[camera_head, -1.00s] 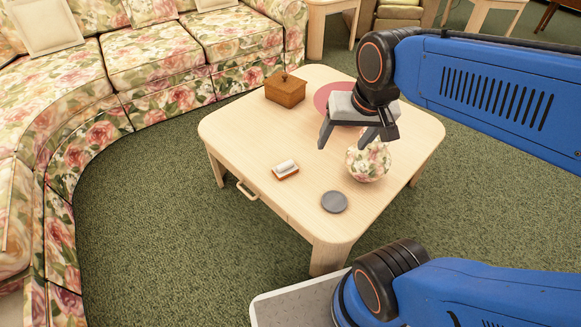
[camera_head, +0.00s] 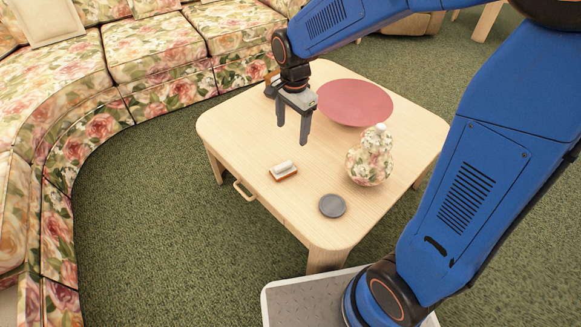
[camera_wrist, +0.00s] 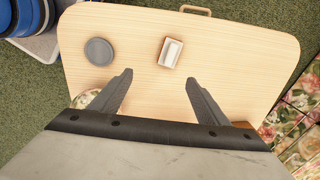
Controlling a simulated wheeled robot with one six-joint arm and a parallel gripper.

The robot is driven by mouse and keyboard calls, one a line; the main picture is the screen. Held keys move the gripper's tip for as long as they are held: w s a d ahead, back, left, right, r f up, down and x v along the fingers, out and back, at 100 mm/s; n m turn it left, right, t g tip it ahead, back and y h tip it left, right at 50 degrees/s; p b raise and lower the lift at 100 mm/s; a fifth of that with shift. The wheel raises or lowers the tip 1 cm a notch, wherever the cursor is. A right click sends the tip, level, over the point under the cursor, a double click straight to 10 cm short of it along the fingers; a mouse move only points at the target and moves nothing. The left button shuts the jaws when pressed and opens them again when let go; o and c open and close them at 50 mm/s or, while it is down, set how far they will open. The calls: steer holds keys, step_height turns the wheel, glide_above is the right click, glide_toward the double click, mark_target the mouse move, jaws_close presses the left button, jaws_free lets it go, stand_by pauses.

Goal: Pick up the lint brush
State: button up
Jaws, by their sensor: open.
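The lint brush (camera_head: 283,170) is a small block with a wooden edge and a white top, lying on the light wooden table (camera_head: 240,135) near its left front side. It also shows in the wrist view (camera_wrist: 171,52), ahead of the fingers and roughly between their lines. My gripper (camera_head: 292,134) is open and empty, pointing down above the table, behind the brush in the head view and apart from it. Both fingers (camera_wrist: 158,88) show in the wrist view with nothing between them.
A grey disc (camera_head: 333,205) lies right of the brush. A floral vase (camera_head: 370,160) and a wide red dish (camera_head: 355,102) stand further right and back. A wooden box (camera_head: 270,84) is partly hidden behind my gripper. A floral sofa (camera_head: 150,60) curves around the left.

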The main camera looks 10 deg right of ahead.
step_height(320, 180, down, 4)
steer(key=w+a+m, duration=0.2)
steer(key=w, duration=0.1)
glide_toward(283, 165)
steer(key=shift+g, duration=0.3)
step_height(283, 165, down, 6)
steer(key=shift+d+r, duration=0.15)
steer(key=shift+r, duration=0.05)
steer(key=shift+w+a+f, duration=0.15)
steer(key=shift+w+f, duration=0.05)
steer(key=shift+f, duration=1.1)
steer(key=shift+w+a+f, duration=0.15)
steer(key=shift+f, duration=1.15)
steer(key=c, duration=1.2)
steer(key=shift+c, duration=0.2)
